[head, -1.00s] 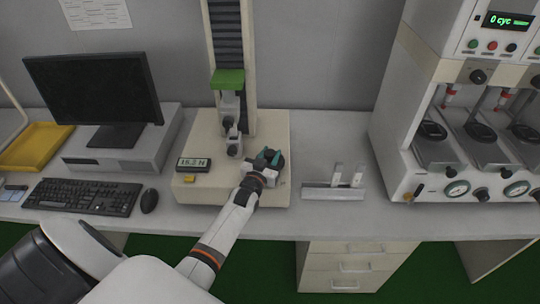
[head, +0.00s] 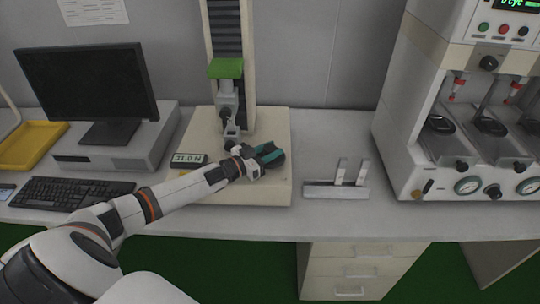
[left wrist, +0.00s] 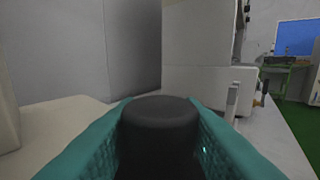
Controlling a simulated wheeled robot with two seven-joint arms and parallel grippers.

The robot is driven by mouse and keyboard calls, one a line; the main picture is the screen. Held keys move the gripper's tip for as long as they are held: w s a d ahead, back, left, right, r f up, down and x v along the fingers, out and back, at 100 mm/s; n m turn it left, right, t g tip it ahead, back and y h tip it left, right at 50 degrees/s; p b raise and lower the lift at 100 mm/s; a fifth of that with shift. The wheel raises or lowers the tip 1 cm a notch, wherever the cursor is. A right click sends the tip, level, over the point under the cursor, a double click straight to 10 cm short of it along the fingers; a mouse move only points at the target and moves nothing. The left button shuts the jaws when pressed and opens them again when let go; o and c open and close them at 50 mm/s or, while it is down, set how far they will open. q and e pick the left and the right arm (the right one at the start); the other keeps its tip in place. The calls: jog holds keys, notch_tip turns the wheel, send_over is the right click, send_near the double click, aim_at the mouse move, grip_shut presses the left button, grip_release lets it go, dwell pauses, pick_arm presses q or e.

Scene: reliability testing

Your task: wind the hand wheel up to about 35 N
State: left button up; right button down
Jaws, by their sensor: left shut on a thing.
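The tester (head: 255,120) is a beige stand with a tall column and a green-topped head (head: 226,68) above small clamps (head: 230,130). Its display (head: 188,160) appears to read 31.0 N, partly cut by my arm. My left gripper (head: 268,154) is at the right part of the tester's base, its teal fingers closed on the dark hand wheel. In the left wrist view the fingers press on both sides of the round black hand wheel (left wrist: 160,125). In the head view the wheel is mostly hidden by the gripper. My right gripper is not in view.
A grey holder with two upright pieces (head: 338,190) stands right of the tester. A white multi-station machine (head: 405,150) is farther right. A monitor (head: 88,85), keyboard (head: 70,192) and yellow tray (head: 30,145) are at the left. The bench front right of the tester is clear.

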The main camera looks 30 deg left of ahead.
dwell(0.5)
pick_arm(q)
jog(key=o, duration=1)
jog(key=shift+s+a+f, duration=0.1)
jog(key=shift+s+a, duration=0.15)
jog(key=shift+s, duration=0.25)
jog(key=b+v, duration=0.1)
jog(key=v, duration=1)
jog(key=shift+w+a, duration=0.1)
jog(key=shift+c, duration=0.2)
